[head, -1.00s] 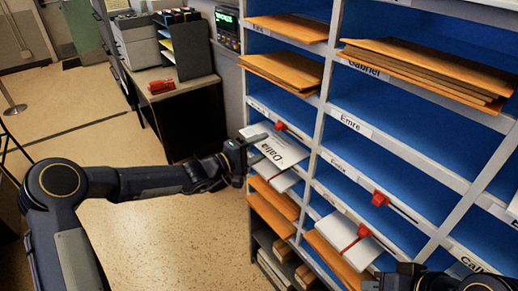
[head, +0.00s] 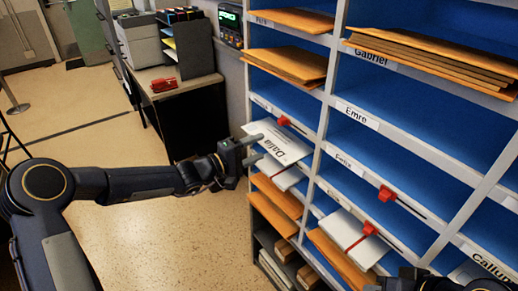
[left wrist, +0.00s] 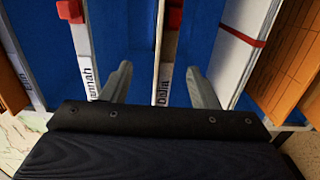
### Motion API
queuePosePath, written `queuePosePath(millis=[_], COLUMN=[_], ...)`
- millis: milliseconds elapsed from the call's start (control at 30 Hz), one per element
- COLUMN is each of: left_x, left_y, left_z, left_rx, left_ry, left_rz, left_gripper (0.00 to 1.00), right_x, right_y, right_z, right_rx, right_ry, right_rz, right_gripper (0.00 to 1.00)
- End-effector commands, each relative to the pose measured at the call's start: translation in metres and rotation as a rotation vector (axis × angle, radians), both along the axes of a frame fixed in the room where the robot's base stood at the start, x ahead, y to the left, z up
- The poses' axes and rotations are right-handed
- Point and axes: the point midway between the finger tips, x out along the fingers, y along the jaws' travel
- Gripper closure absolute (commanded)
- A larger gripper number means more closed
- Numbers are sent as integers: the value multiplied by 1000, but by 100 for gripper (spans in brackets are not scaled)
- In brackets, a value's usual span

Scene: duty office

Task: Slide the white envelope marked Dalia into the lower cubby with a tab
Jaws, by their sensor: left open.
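The white envelope marked Dalia (head: 286,149) lies in a cubby of the left column, its front end sticking out past the shelf edge. My left gripper (head: 259,147) is open at that end, one finger above the other in the head view; whether they touch it is unclear. In the left wrist view my open fingers (left wrist: 160,85) stand either side of a narrow white strip reading Dalia (left wrist: 163,88); I cannot tell whether it is the envelope's edge or a shelf label. A red tab (head: 283,121) is on the shelf edge above the envelope. Part of my right arm shows at bottom right.
Below, another white envelope (head: 287,179) and orange envelopes (head: 276,196) stick out. More orange envelopes (head: 290,64) fill upper cubbies. Right-column shelf edges carry red tabs (head: 387,193). A desk with a red object (head: 163,85) stands behind left. The floor left of the shelves is clear.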

Motion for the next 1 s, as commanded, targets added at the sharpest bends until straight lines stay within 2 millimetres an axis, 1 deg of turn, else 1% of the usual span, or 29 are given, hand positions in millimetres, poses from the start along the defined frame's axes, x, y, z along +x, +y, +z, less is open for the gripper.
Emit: queuePosePath(millis=[400,1000], left_x=[-15,-36], left_y=[21,51], left_z=[-2,-3], left_rx=[2,1], left_ry=[-1,-1], left_rz=[1,2], left_gripper=[45,45], right_x=[0,0], right_y=[0,0], right_z=[-10,-20], right_rx=[0,0], right_ry=[0,0], right_rz=[0,0], right_gripper=[100,100])
